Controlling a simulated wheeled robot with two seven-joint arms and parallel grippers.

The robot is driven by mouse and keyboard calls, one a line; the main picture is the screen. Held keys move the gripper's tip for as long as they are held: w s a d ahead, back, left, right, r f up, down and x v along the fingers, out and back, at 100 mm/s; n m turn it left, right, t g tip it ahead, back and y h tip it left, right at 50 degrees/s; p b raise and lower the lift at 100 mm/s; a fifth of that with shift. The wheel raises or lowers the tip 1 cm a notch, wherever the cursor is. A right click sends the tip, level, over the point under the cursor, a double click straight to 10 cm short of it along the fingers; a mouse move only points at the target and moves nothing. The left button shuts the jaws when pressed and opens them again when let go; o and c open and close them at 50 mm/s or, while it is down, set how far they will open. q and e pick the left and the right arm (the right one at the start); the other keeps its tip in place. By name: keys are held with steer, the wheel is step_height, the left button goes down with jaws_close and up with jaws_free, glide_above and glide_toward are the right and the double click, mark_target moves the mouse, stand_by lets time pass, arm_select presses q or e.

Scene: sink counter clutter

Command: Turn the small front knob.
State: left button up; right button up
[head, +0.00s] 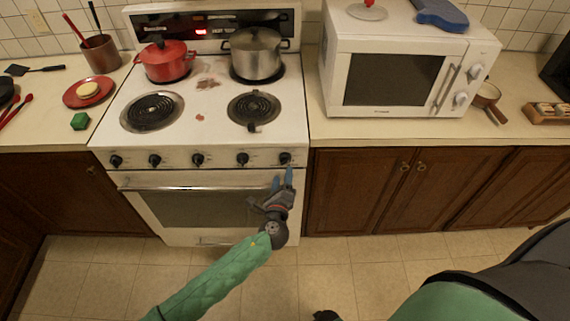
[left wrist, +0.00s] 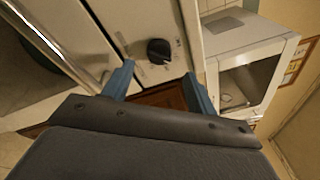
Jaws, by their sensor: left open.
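A white stove has a row of small black knobs along its front panel. The rightmost front knob (head: 285,158) is closest to my left gripper (head: 283,180). The gripper is open and empty, with its two blue fingers pointing up at the panel just below that knob. In the left wrist view, the black knob (left wrist: 158,51) lies between and just beyond the open fingertips of my left gripper (left wrist: 160,74). The fingers look apart from the knob.
The oven door handle (head: 200,188) runs below the knobs, left of my gripper. A red pot (head: 165,64) and a steel pot (head: 255,56) stand on the rear burners. A white microwave (head: 350,35) is on the counter to the right. The floor before the cabinets is clear.

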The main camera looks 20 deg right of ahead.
mark_target(284, 163)
arm_select(q)
steer(key=p+x, duration=0.1)
steer(key=x, duration=0.2)
steer(key=shift+w+r, duration=0.15)
steer(key=shift+w, duration=0.25)
steer(key=shift+p+x, duration=0.45)
steer(key=shift+x, duration=0.6)
arm_select(e)
steer(key=shift+s+d+f, duration=0.3)
steer(key=shift+s+f, duration=0.1)
steer(key=shift+f, duration=0.2)
steer(key=shift+s+d+f, duration=0.35)
steer(key=shift+s+f, duration=0.1)
steer(key=shift+f, duration=0.1)
steer(key=shift+s+d+f, duration=0.3)
steer(key=shift+s+f, duration=0.1)
steer(key=shift+f, duration=0.2)
arm_select(q)
steer(key=c, duration=1)
steer(key=shift+o, duration=0.2)
arm_select(e)
steer(key=shift+d, duration=0.15)
